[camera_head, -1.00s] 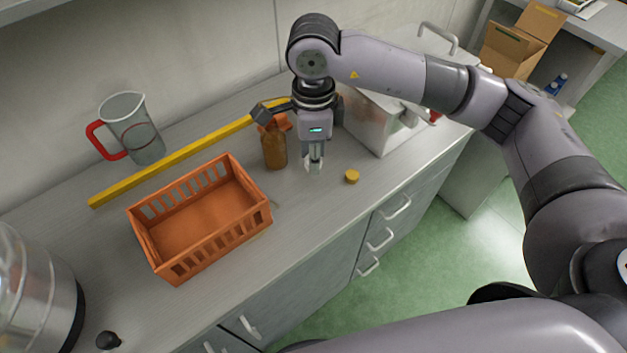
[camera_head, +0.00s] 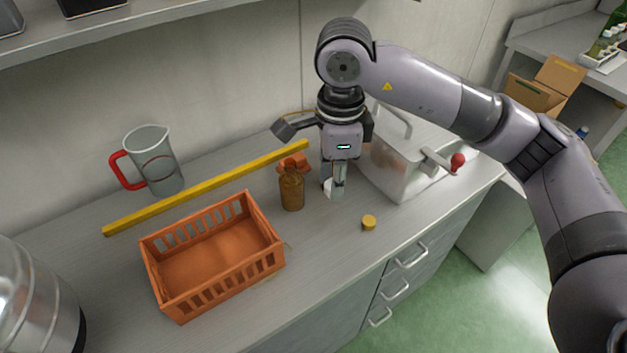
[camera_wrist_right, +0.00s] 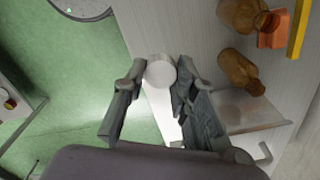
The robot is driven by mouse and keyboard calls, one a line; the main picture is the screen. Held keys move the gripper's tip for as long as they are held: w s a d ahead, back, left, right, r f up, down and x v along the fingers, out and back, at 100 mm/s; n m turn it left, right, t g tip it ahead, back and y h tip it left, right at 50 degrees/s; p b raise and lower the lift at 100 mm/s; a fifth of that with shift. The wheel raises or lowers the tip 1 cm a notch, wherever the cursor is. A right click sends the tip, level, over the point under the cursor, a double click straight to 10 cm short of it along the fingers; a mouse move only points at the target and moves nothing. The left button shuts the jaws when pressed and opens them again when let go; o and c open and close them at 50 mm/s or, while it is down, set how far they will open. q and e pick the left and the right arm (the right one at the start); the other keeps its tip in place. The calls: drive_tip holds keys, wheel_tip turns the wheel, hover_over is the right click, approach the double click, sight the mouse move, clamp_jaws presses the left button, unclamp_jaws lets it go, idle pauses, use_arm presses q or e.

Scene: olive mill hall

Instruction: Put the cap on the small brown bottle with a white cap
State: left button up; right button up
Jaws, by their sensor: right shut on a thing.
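My right gripper (camera_head: 337,190) points down at the right of the small brown bottle (camera_head: 292,190), apart from it. It is shut on a white cap (camera_wrist_right: 161,72), which shows round between the fingertips in the right wrist view. The white cap also shows at the finger ends in the head view (camera_head: 333,188). The brown bottle stands upright on the worktop. A second brown bottle shows in the right wrist view (camera_wrist_right: 238,70); in the head view my right arm appears to hide it. My left gripper is not in view.
A yellow cap (camera_head: 369,222) lies on the worktop near the front edge. An orange crate (camera_head: 262,262) stands left, with a yellow bar (camera_head: 205,188) and a measuring jug (camera_head: 155,160) behind. An orange object (camera_head: 294,163) sits behind the bottle.

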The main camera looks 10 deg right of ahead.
drive_tip(key=s+d+f+n, duration=0.5)
drive_tip(key=s+f+n, duration=0.2)
drive_tip(key=n, duration=1.2)
drive_tip(key=shift+s+d+f+n, duration=0.25)
drive_tip(key=shift+s+f+n, duration=0.1)
drive_tip(key=shift+s, duration=0.1)
